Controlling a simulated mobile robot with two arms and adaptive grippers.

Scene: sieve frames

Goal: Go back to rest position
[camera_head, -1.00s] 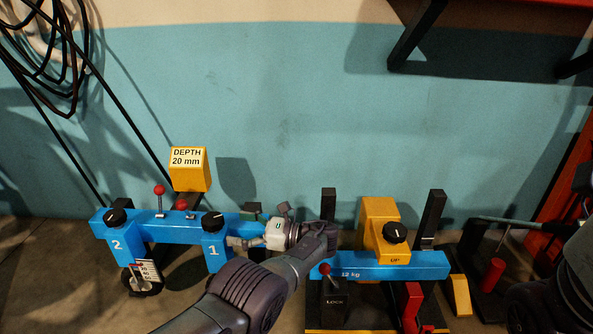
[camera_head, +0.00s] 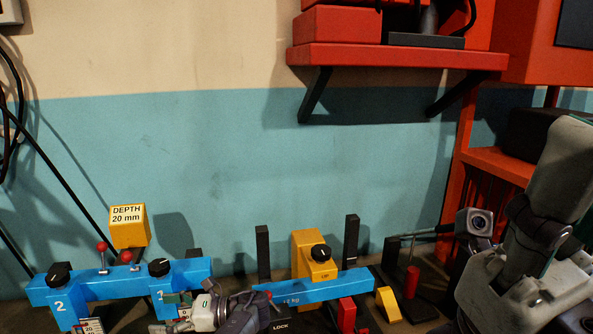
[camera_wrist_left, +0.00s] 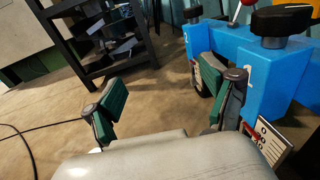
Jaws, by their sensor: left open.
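My left gripper (camera_head: 176,312) is low in the head view, in front of the blue frame (camera_head: 100,283) near its leg marked 1. In the left wrist view its two green-padded fingers (camera_wrist_left: 165,92) stand wide apart with nothing between them. The right finger is very close to the blue leg (camera_wrist_left: 262,85); I cannot tell whether they touch. My right arm (camera_head: 545,215) is folded at the right of the head view. Its gripper does not show clearly.
A second blue beam (camera_head: 315,288) with a yellow block (camera_head: 310,250) stands right of my left gripper. A yellow DEPTH 20 mm sign (camera_head: 129,226) is behind the first frame. A red shelf (camera_head: 400,57) is on the wall. A dark rack (camera_wrist_left: 100,45) stands across open floor.

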